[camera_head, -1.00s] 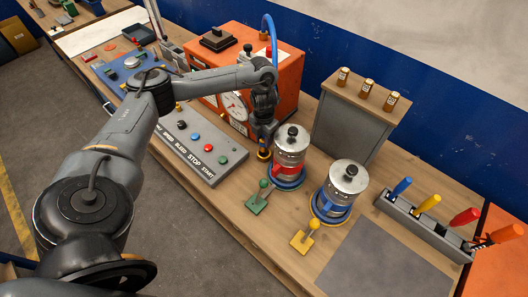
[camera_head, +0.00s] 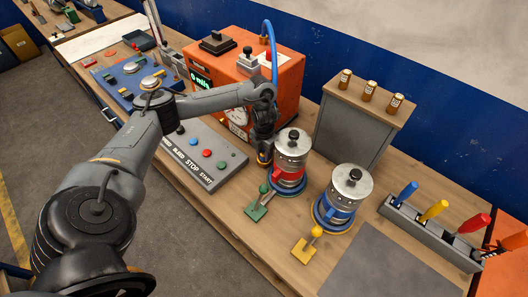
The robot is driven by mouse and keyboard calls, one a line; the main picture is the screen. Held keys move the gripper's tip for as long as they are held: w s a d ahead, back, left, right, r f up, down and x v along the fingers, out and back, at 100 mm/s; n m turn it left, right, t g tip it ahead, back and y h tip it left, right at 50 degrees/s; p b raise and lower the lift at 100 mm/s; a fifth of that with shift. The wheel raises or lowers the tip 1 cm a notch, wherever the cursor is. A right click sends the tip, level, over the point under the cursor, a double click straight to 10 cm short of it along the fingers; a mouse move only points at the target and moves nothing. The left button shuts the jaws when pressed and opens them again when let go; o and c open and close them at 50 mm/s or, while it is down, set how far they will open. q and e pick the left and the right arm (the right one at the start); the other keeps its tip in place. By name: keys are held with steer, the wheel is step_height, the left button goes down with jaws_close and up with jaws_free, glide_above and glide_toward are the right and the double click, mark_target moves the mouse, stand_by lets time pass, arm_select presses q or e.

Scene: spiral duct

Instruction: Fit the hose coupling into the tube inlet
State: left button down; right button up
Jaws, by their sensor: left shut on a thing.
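My left gripper (camera_head: 264,150) points down beside the metal canister with a red band (camera_head: 290,160), on its left side. It is shut on a small part with a brass-coloured end (camera_head: 264,158), which I take to be the hose coupling; the fingers hide most of it. A blue hose (camera_head: 272,45) arcs over the orange machine (camera_head: 290,90) and drops behind my left wrist. I cannot make out the tube inlet, or whether the coupling touches anything. My right gripper is not in view.
A blue-banded canister (camera_head: 343,195) stands to the right. Green (camera_head: 258,206) and yellow (camera_head: 305,248) levers stand in front. A button panel (camera_head: 205,150) lies left of the gripper. A grey cabinet (camera_head: 350,130) with bottles stands behind. A tool rack (camera_head: 430,235) is at right.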

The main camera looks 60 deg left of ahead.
arm_select(q)
steer(key=c, duration=0.7)
jaws_free()
steer(key=shift+f, duration=0.1)
step_height(320, 180, up, 12)
steer(key=p, duration=0.7)
steer(key=shift+r, duration=0.2)
steer(key=shift+s, duration=0.1)
